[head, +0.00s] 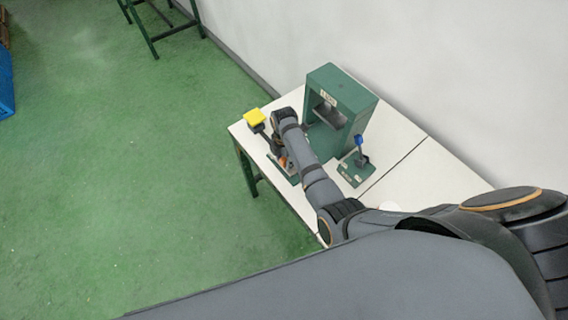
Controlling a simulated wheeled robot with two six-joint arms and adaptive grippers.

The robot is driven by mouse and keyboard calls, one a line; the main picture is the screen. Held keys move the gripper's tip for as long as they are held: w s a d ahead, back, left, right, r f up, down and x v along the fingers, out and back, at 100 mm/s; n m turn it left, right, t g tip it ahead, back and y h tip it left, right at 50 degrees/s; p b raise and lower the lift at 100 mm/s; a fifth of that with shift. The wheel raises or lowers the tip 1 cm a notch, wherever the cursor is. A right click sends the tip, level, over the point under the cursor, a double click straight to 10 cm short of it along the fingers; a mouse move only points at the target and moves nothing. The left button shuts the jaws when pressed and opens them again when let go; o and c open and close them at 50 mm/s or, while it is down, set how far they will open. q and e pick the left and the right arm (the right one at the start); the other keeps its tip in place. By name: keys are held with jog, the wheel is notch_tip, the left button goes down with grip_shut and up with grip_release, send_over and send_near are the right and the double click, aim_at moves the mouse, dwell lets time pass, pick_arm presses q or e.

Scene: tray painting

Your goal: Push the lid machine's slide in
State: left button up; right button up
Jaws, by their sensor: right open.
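The lid machine (341,91) is a green box-like frame with a small label and a dark recess, standing on the white table. Its slide (290,176) appears as a green plate low in front of the machine, partly covered by my arm. My right arm comes in from the right and reaches across the machine's front. My right gripper (279,157) points down at the near left of the machine, close to the slide. It is open; its fingertips are small and partly hidden, so contact cannot be told. My left gripper is out of view.
A yellow block-like piece (254,117) on a dark support is at the table's left end. A green base with a blue-knobbed lever (358,141) stands right of the machine. The white table (398,134) is bare behind it, against the wall. Green floor is open at left.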

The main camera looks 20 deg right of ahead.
jog(key=shift+r, duration=0.1)
grip_shut()
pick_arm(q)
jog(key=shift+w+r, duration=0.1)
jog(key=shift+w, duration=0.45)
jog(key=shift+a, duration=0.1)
pick_arm(e)
jog(key=shift+w+d, duration=0.1)
jog(key=shift+d, duration=0.35)
jog(key=w+d, duration=0.1)
jog(key=d, duration=0.2)
jog(key=w+d, duration=0.1)
jog(key=d, duration=0.3)
jog(key=w+d, duration=0.2)
jog(key=d, duration=0.2)
jog(key=shift+w+d+b, duration=0.1)
jog(key=shift+d+b, duration=0.1)
jog(key=shift+b, duration=0.1)
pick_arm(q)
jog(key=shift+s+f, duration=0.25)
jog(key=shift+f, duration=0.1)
